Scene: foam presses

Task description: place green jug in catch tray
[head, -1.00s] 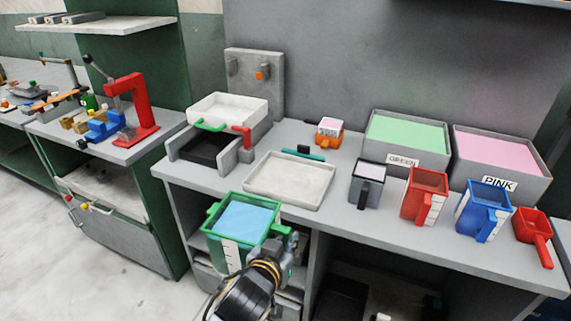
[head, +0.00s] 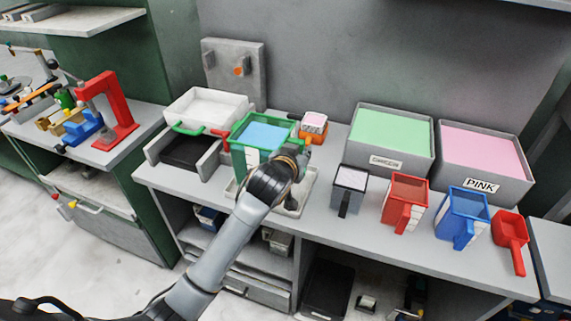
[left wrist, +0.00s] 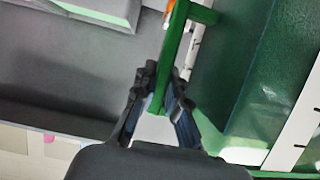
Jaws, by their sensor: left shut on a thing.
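The green jug (head: 245,159) holds light blue contents and has a white scale strip on its side. My left gripper (head: 296,153) is shut on its handle; in the left wrist view the fingers (left wrist: 158,105) close around the green handle (left wrist: 172,55), with the jug's wall (left wrist: 250,70) to the right. The pale catch tray (head: 308,187) lies on the bench, largely hidden behind my left arm and the jug. The jug is upright over the tray's left part; I cannot tell whether it touches the tray. My right gripper is not in view.
A press with a white basin (head: 207,107) stands left of the jug. An orange-based cup (head: 313,127) stands close behind. A grey jug (head: 350,180), red jug (head: 406,190), blue jug (head: 465,205) and red scoop (head: 510,230) stand right, before green (head: 392,137) and pink (head: 482,152) bins.

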